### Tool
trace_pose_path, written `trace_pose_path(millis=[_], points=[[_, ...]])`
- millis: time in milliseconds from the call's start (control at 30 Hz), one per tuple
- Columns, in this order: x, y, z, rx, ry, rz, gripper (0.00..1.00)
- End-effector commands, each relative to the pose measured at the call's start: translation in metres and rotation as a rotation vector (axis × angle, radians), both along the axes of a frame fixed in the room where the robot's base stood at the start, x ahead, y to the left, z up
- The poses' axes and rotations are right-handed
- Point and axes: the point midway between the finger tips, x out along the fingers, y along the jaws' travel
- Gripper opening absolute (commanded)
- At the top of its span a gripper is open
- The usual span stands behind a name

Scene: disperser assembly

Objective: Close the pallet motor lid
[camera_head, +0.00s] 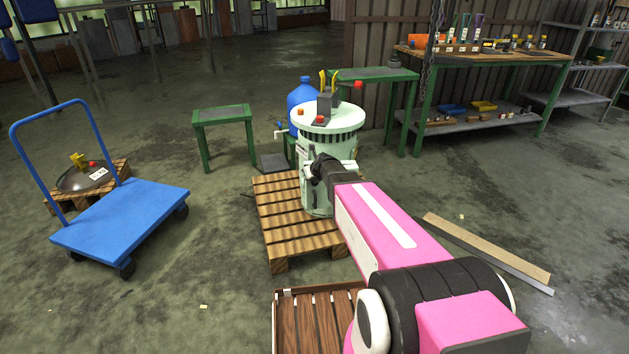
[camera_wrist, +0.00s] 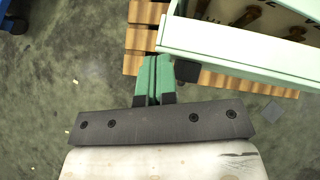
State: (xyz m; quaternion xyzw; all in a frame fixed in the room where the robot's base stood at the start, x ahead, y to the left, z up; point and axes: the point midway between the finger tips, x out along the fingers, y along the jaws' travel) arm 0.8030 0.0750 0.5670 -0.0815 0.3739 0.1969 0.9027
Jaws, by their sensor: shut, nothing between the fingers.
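The motor (camera_head: 312,148) is a pale green upright cylinder with a round top, standing on a wooden pallet (camera_head: 283,218) in the head view. My gripper is at its front side; in the head view my arm hides much of that side. In the wrist view a pale green terminal box (camera_wrist: 240,58) is open towards the camera, with brass posts inside. My gripper (camera_wrist: 153,62) is shut and empty, its green fingertips just left of the box's near left corner. Whether they touch it I cannot tell. I cannot clearly make out the lid; it may be hidden or out of frame.
A blue trolley (camera_head: 125,223) stands at the left, beside a small pallet with a round grey part (camera_head: 85,178). A green table (camera_head: 222,117) and a workbench (camera_head: 480,58) stand behind. A long board (camera_head: 485,248) lies on the floor at right.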

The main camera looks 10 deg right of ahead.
Motion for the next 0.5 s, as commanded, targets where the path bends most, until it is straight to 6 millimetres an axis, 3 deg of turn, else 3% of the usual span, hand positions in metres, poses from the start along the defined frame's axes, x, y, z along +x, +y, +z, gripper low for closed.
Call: trace_pose_path(millis=[33,200,500], points=[[0.011,0.003,-0.001,-0.001,0.0,0.001,0.0],[0.032,0.008,0.0,0.0,0.0,0.001,0.0],[0.05,0.011,0.0,0.0,0.0,0.0,0.0]])
